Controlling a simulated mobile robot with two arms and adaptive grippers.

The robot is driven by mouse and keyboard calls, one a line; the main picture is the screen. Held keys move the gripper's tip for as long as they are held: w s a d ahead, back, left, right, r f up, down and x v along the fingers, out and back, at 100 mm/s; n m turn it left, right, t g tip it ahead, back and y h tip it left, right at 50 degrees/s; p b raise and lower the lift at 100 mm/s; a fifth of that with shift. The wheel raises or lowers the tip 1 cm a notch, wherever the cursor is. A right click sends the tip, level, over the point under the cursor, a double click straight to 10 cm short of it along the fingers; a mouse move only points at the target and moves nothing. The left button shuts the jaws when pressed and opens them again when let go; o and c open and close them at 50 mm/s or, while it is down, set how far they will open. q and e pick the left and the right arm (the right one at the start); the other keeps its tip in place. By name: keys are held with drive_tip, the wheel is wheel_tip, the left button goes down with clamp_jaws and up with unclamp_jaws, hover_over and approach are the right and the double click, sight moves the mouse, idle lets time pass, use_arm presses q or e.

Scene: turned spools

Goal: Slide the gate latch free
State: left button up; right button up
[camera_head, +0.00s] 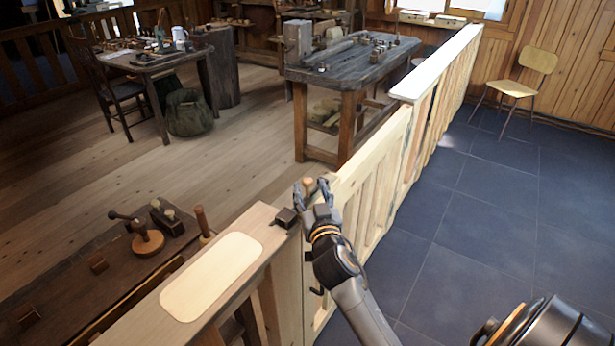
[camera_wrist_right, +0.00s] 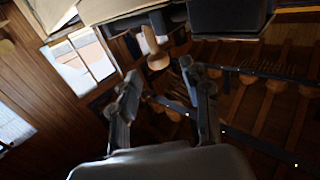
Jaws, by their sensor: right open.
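The pale wooden gate (camera_head: 372,170) stands in line with the low partition. A small turned wooden knob (camera_head: 308,184), seemingly the latch's, shows at the gate's near top end; it also shows in the right wrist view (camera_wrist_right: 158,61). A dark metal block (camera_head: 286,217) sits on the post top beside it. My right gripper (camera_head: 314,188) is open at the knob, its fingers on either side of it in the head view. In the wrist view the knob lies just beyond the fingertips; whether they touch it I cannot tell. My left gripper is not in view.
A pale rounded panel (camera_head: 212,277) lies on the near counter top. A dark bench (camera_head: 75,285) with tools is at the lower left. A grey-topped workbench (camera_head: 350,62) stands behind the gate. The dark tiled floor (camera_head: 480,200) on the right is clear up to a chair (camera_head: 522,82).

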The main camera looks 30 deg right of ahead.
sight(308, 184)
drive_tip(key=shift+x, duration=2.2)
drive_tip(key=shift+c, duration=0.2)
clamp_jaws()
